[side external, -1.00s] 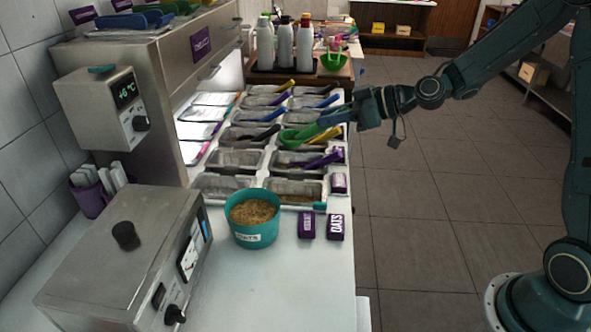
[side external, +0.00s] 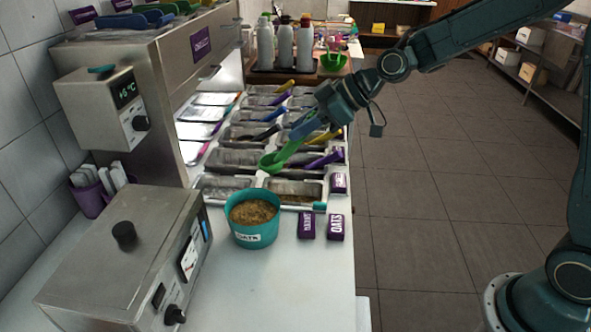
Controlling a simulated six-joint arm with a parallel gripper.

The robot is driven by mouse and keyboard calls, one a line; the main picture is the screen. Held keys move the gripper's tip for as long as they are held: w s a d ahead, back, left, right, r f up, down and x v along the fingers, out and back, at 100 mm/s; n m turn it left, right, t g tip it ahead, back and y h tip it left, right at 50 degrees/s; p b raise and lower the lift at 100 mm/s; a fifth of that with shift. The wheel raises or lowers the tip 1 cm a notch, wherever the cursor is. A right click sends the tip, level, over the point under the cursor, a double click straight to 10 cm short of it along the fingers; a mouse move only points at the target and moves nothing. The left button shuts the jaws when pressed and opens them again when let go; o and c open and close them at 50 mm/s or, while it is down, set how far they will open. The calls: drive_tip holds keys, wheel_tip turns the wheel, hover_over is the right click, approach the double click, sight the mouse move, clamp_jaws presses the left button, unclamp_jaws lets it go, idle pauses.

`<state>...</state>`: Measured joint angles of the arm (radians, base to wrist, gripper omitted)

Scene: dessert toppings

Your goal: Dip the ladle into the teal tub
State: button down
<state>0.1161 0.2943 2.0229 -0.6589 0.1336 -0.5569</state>
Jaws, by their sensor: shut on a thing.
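The teal tub (side external: 240,229) stands on the white counter, with a white label on its front. Brown, grainy oats (side external: 253,212) fill much of it. My gripper (side external: 301,136) is shut on the handle of a green ladle (side external: 272,162). The ladle's bowl hangs down and to the left, over the topping pans, behind and slightly right of the tub. It is apart from the tub. My fingers partly hide the ladle's handle.
Metal topping pans (side external: 293,188) with several coloured scoop handles lie behind the tub. Purple boxes (side external: 336,228) stand to its right. A steel appliance (side external: 130,255) is on its left. Bottles (side external: 285,45) stand at the back. The counter in front of the tub is clear.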

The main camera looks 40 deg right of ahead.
drive_tip(key=s+a+r+g+h, duration=0.2)
drive_tip(key=a+r, duration=0.2)
drive_tip(key=a, duration=0.3)
drive_tip(key=shift+s+a+r, duration=0.3)
drive_tip(key=shift+a, duration=0.05)
drive_tip(key=shift+f, duration=0.25)
drive_tip(key=shift+w+a+f+t+y, duration=0.1)
drive_tip(key=shift+f+t+y, duration=0.4)
drive_tip(key=shift+f, duration=2.15)
drive_tip(key=shift+w+a+f+t+y, duration=0.1)
drive_tip(key=shift+f+t+y, duration=0.45)
drive_tip(key=shift+f, duration=2.15)
drive_tip(key=shift+w+a+f+t+y, duration=0.1)
drive_tip(key=shift+f+t+y, duration=0.4)
drive_tip(key=shift+f, duration=2.15)
drive_tip(key=shift+s+d+t, duration=0.1)
drive_tip(key=shift+d+t, duration=0.05)
drive_tip(key=shift+t, duration=0.2)
